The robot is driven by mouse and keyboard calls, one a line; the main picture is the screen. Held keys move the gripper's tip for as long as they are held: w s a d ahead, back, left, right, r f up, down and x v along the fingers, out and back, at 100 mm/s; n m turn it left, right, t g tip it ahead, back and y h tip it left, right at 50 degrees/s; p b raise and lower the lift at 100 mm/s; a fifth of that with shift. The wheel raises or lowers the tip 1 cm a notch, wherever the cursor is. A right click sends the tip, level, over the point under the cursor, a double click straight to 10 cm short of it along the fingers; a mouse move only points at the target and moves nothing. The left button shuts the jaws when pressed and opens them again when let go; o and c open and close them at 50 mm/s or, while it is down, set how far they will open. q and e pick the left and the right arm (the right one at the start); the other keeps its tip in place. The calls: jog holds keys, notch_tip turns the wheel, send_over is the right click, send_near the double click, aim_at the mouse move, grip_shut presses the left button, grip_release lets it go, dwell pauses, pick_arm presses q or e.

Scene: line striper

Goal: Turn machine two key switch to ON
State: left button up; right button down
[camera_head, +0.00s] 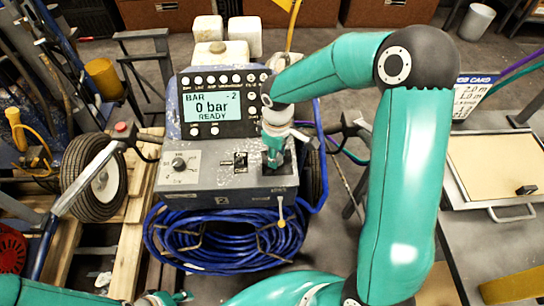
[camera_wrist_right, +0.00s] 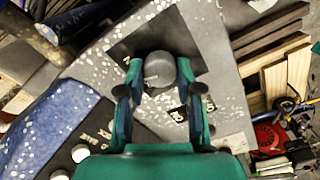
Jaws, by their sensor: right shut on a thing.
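My right gripper (camera_head: 273,158) reaches down to a black plate on the right of the box. In the right wrist view, the right gripper's fingers (camera_wrist_right: 160,76) are shut around a round grey knob (camera_wrist_right: 160,68) above the black plate (camera_wrist_right: 183,38). The gripper hides the knob in the head view. A small yellowish key-like piece (camera_head: 281,213) shows at the box's front edge. Part of my left gripper (camera_head: 166,298) shows at the bottom edge; its fingers are unclear.
A white dial plate (camera_head: 178,167) and black switches (camera_head: 240,160) are left of the right gripper. A coiled blue hose (camera_head: 220,240) lies below the box. A wheel (camera_head: 97,190) and metal handle are at left, and a bench with a framed board (camera_head: 495,165) at right.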

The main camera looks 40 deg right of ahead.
jog(key=shift+w+d+r+m+b, duration=0.1)
jog(key=shift+w+r+m+b, duration=0.1)
jog(key=shift+m+b, duration=0.5)
dwell(3.3)
dwell(0.6)
jog(key=c, duration=0.8)
grip_release()
jog(key=shift+f, duration=0.15)
jog(key=shift+o, duration=0.2)
jog(key=shift+s, duration=0.1)
notch_tip(320, 180, up, 12)
jog(key=shift+f, duration=0.1)
